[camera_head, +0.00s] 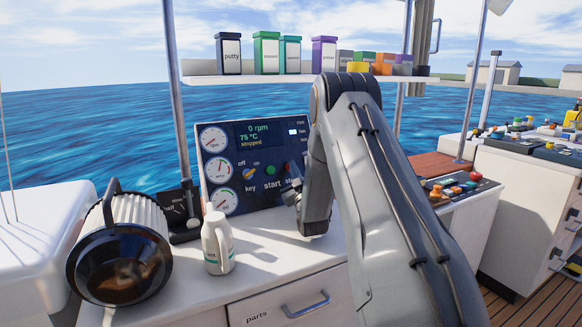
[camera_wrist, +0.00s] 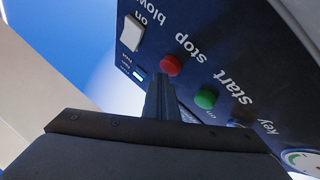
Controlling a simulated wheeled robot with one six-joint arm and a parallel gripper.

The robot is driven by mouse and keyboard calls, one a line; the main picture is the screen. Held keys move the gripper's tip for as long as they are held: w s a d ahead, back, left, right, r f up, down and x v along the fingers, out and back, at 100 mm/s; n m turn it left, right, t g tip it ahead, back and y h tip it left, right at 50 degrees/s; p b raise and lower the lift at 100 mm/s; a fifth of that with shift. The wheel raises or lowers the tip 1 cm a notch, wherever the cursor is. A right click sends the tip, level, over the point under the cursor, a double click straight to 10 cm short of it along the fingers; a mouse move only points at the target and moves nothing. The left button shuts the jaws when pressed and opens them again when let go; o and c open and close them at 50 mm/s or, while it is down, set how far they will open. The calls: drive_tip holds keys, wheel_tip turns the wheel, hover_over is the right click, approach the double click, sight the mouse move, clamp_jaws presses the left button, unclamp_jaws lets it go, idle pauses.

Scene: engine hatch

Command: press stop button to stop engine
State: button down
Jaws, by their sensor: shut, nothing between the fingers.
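The dark blue engine panel (camera_head: 232,157) stands at the back of the white counter. Its display (camera_head: 256,134) reads 0 rpm, 75 °C, stopped. In the wrist view the red stop button (camera_wrist: 171,66) sits beside the word "stop", and the green start button (camera_wrist: 205,98) is to its lower right. The green button also shows in the head view (camera_head: 270,170). My gripper (camera_head: 290,183) is at the panel's right part, covering part of the stop label. In the wrist view its shut, empty fingers (camera_wrist: 159,82) end close to the red button; I cannot tell whether they touch.
A black lever box (camera_head: 180,212) is beside the panel. A shelf (camera_head: 262,79) with labelled tins hangs above. A white rocker switch (camera_wrist: 131,32) is near the stop button.

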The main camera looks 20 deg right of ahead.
drive_tip(key=shift+s+d+f, duration=0.1)
drive_tip(key=shift+s+f, duration=0.6)
drive_tip(key=shift+f, duration=0.25)
drive_tip(key=s+r+p, duration=0.2)
drive_tip(key=s, duration=0.1)
drive_tip(key=s+p, duration=0.1)
drive_tip(key=shift+s+d+r, duration=0.15)
drive_tip(key=shift+s+r, duration=0.1)
drive_tip(key=shift+r, duration=0.15)
drive_tip(key=shift+r, duration=0.1)
